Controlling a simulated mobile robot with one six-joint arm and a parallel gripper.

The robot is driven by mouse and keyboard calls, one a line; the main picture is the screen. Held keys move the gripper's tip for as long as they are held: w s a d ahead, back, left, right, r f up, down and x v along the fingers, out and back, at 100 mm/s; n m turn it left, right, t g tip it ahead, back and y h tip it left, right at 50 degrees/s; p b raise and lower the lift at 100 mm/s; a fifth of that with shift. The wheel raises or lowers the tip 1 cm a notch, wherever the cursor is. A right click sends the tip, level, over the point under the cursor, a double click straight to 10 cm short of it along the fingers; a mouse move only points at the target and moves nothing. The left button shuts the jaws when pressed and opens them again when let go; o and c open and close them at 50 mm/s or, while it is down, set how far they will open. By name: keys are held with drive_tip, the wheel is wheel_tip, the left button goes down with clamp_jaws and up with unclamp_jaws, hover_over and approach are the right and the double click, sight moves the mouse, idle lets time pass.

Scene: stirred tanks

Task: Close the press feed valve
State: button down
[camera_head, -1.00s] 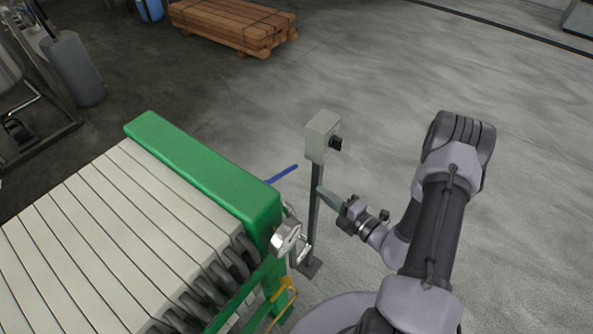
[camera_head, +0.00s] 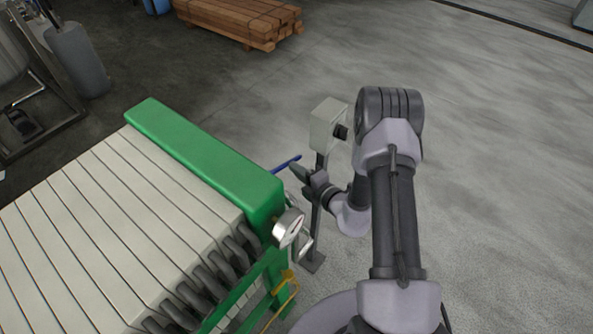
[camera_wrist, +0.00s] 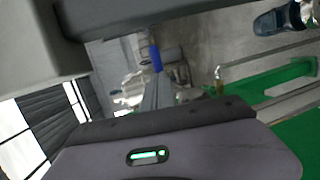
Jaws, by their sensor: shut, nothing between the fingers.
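The blue lever handle (camera_head: 287,162) of a valve sticks out past the end of the green press frame (camera_head: 205,155); the valve body is hidden behind the frame. My gripper (camera_head: 297,172) is shut and empty, its tip close to the handle's outer end. In the wrist view the shut fingers (camera_wrist: 157,95) point toward a blue bar (camera_wrist: 155,57), which looks like the same handle. I cannot tell whether they touch.
A grey control box (camera_head: 327,122) on a thin post stands right by my gripper. Stacked timber (camera_head: 240,20) lies at the back.

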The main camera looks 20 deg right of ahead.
drive_tip(key=shift+w, duration=0.15)
drive_tip(key=shift+w+n+g+y+p, duration=0.3)
drive_tip(key=shift+w+n+y+p, duration=0.35)
drive_tip(key=shift+w, duration=0.55)
